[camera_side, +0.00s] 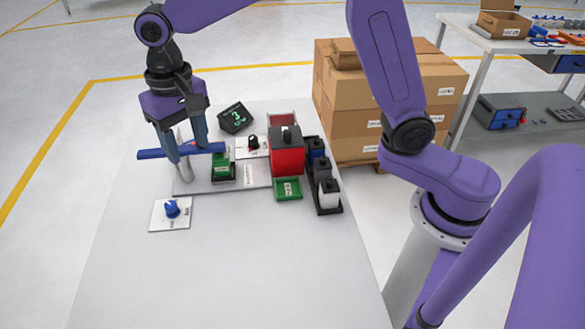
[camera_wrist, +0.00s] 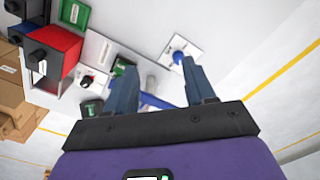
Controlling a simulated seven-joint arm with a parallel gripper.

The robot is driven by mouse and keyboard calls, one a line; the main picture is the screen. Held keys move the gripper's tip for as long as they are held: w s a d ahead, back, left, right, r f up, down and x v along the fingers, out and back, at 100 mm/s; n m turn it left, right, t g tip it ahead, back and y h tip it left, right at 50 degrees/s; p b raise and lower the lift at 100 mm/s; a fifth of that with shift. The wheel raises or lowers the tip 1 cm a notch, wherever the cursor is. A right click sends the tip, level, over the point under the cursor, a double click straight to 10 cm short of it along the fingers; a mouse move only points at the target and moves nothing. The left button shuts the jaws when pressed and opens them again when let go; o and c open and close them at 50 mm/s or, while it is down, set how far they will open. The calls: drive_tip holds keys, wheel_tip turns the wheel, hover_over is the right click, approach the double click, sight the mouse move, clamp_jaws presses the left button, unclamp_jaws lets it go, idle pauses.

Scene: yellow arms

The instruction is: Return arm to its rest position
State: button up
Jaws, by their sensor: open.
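My gripper (camera_side: 189,153) hangs over the far left part of the table, fingers pointing down and spread apart. Its fingers are around or just beside a blue bar (camera_side: 153,154) that lies level near a grey upright post (camera_side: 186,170). In the wrist view my gripper (camera_wrist: 158,80) shows both fingers apart, with the blue bar (camera_wrist: 152,100) crossing between them. I cannot tell whether a finger touches the bar. Part of the bar is hidden behind the fingers.
A grey plate (camera_side: 258,175) carries a green block (camera_side: 222,170). A blue knob (camera_side: 172,208) sits on a white plate in front. Cardboard boxes (camera_side: 350,98) stand beyond. The table front is clear.

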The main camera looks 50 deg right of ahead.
drive_tip(key=s+d+f+n, duration=0.1)
drive_tip(key=s+d+n, duration=0.5)
drive_tip(key=s+d, duration=0.3)
drive_tip(key=s+d+f+n, duration=0.2)
drive_tip(key=s+d+n, duration=0.5)
drive_tip(key=s, duration=1)
drive_tip(key=d, duration=0.3)
drive_tip(key=shift+s+d+f, duration=0.15)
drive_tip(key=shift+s+d, duration=0.15)
drive_tip(key=shift+s, duration=0.05)
